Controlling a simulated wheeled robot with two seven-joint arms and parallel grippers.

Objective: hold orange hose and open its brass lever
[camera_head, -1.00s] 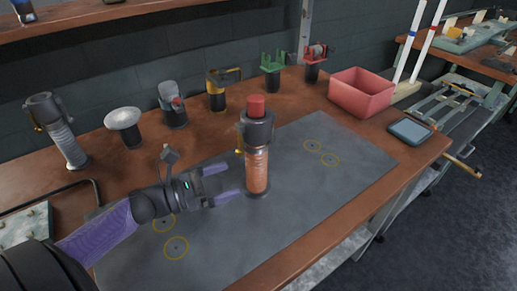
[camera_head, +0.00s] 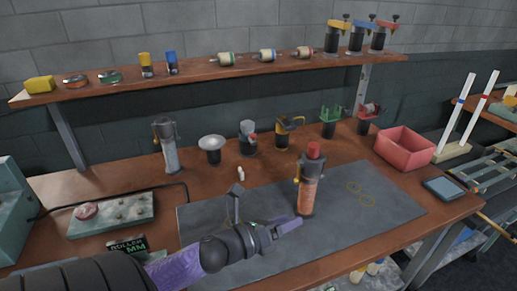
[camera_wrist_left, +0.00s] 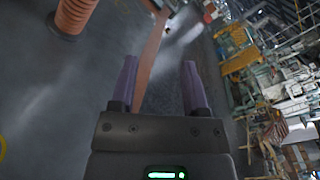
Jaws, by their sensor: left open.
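The orange hose (camera_head: 308,194) stands upright on the grey mat (camera_head: 225,225), with a dark collar and a red cap (camera_head: 313,150) on top. Its brass lever (camera_head: 297,173) shows small on the left side of the collar. My left gripper (camera_head: 292,226) is open and empty, low in front of the hose's lower end in the head view. In the left wrist view the open fingers (camera_wrist_left: 159,85) have nothing between them. The hose's ribbed orange body (camera_wrist_left: 75,12) shows there at the upper left, apart from the fingers. My right gripper is not in view.
A grey hose (camera_head: 170,148), a white-topped stand (camera_head: 211,146) and several fittings stand in a row behind the mat. A red bin (camera_head: 404,146) and a dark tablet (camera_head: 443,189) are at the right. A shelf (camera_head: 210,76) runs above. The mat's right part is clear.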

